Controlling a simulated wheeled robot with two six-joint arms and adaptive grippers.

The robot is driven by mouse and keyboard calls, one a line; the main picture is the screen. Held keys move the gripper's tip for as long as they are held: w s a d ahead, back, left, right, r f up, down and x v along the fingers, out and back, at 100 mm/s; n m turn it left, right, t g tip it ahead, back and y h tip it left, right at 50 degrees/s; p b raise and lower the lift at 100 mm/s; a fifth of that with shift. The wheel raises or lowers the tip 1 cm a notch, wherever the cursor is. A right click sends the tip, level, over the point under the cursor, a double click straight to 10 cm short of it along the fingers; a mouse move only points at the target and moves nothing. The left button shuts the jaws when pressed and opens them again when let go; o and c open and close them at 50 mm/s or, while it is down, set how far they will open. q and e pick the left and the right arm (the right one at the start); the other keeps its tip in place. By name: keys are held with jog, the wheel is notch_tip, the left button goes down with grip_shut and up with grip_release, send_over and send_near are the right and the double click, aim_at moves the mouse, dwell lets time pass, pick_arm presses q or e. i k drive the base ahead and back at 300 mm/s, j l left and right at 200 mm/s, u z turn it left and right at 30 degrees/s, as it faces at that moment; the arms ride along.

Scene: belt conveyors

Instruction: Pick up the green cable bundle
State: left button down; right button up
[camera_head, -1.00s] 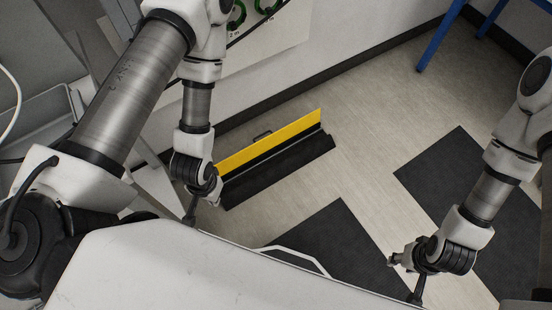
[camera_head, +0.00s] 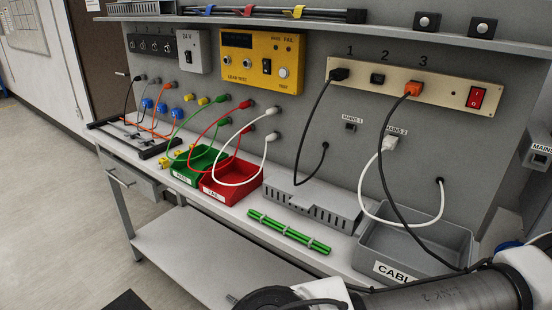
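The green cable bundle (camera_head: 289,232) lies flat near the front edge of the workbench top (camera_head: 226,210). It is a thin bright green bundle with several pale ties around it, lying at a slant. No gripper touches it. A link of one of my arms crosses the bottom right of the view, in front of the bench. Neither of my grippers can be made out in this view.
A grey bin (camera_head: 452,243) labelled "CABL..." stands right of the bundle, and a grey vented box (camera_head: 312,205) behind it. A red bin (camera_head: 245,194) and a green bin (camera_head: 185,175) stand to the left. Black and white cables hang from the back panel's sockets (camera_head: 410,86).

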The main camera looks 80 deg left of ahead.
aim_at(286, 230)
jog(key=u, duration=2.7)
jog(key=k+l+u, duration=0.1)
jog(key=l+u, duration=0.15)
jog(key=u, duration=0.15)
jog(key=k+l+u, duration=0.1)
jog(key=l+u, duration=0.15)
jog(key=u, duration=0.15)
jog(key=k+l+u, duration=0.1)
jog(key=u, duration=0.35)
jog(key=k+l, duration=0.05)
